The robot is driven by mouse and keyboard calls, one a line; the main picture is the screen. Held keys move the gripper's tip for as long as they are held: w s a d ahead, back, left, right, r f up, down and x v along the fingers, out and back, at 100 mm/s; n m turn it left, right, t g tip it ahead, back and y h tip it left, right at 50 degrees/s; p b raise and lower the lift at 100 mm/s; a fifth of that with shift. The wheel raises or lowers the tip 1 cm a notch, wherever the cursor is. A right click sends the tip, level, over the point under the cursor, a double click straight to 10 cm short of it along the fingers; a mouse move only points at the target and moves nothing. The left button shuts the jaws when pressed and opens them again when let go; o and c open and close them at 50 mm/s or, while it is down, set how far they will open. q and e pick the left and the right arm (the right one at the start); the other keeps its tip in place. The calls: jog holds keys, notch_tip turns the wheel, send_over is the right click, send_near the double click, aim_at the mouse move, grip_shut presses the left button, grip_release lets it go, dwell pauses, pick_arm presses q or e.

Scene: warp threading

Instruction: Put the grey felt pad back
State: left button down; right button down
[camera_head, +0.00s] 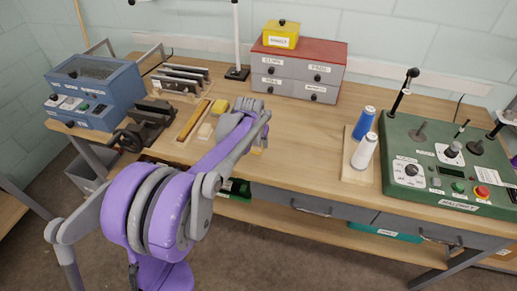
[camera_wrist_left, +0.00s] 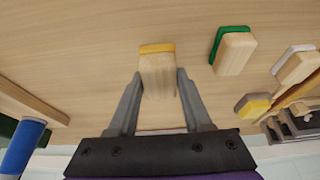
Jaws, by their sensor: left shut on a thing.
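In the left wrist view, the fingers of my left gripper (camera_wrist_left: 160,76) are shut on a wooden block with a yellow edge (camera_wrist_left: 158,48). I cannot tell whether it touches the table. A wooden block with a pale grey-white felt edge (camera_wrist_left: 299,66) lies at the right of that view. A yellow block with a grey edge (camera_wrist_left: 254,106) lies below it. I cannot tell which of these is the grey felt pad. My right gripper is not in view.
A block with green felt (camera_wrist_left: 233,52) lies close to the held block. In the head view, a blue machine (camera_head: 96,91) and slotted rack (camera_head: 180,80) stand left, a drawer box (camera_head: 298,74) behind, spools (camera_head: 364,151) and a green control panel (camera_head: 447,164) right.

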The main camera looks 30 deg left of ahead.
aim_at(258, 148)
pick_arm(q)
jog(key=shift+f, duration=1.6)
jog(key=shift+f, duration=0.2)
jog(key=shift+c, duration=1.7)
grip_release()
jog(key=shift+r, duration=0.15)
jog(key=v, duration=1.2)
jog(key=s+d+f+m, duration=0.1)
jog(key=s+d, duration=0.3)
jog(key=s, duration=0.4)
jog(key=s+d+f, duration=0.4)
jog(key=s+d, duration=0.1)
jog(key=s, duration=0.3)
jog(key=s+d+f+m+t+h, duration=0.1)
jog(key=s+d+f, duration=0.1)
jog(key=s+d, duration=0.3)
jog(key=s, duration=0.3)
jog(key=shift+s+f+m, duration=0.25)
jog(key=shift+f+m, duration=0.05)
jog(key=shift+f, duration=0.05)
